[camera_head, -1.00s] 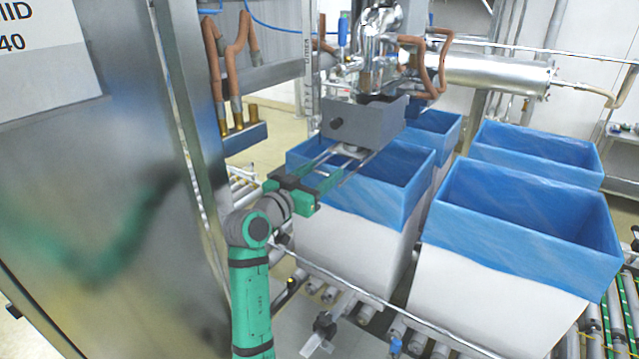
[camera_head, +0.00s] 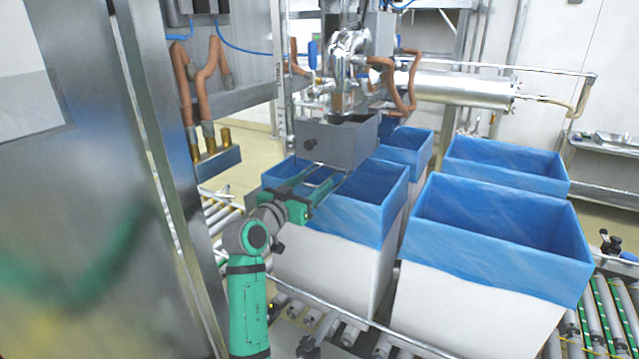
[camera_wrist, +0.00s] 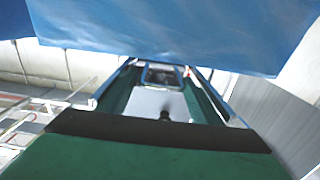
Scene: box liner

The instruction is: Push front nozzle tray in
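The front nozzle tray (camera_head: 352,150) is a grey open-topped box with a dark knob on its front-left face. It stands just in front of and below the shiny nozzle assembly (camera_head: 350,62), over the rear edge of the near blue-lined box. My gripper (camera_head: 334,171) is at the near side of the tray, low by its bottom edge. Its two long fingers are apart and appear empty. I cannot tell whether they touch the tray. In the wrist view, the spread fingers (camera_wrist: 160,66) reach towards blue liner, and the tray cannot be clearly made out.
A near box with blue liner (camera_head: 385,205) stands below my gripper. Another lined box (camera_head: 490,240) is to its right, with more behind, on roller conveyors (camera_head: 600,310). A steel cabinet (camera_head: 80,180) is close on the left. Copper-coloured hoses (camera_head: 205,75) hang beyond it.

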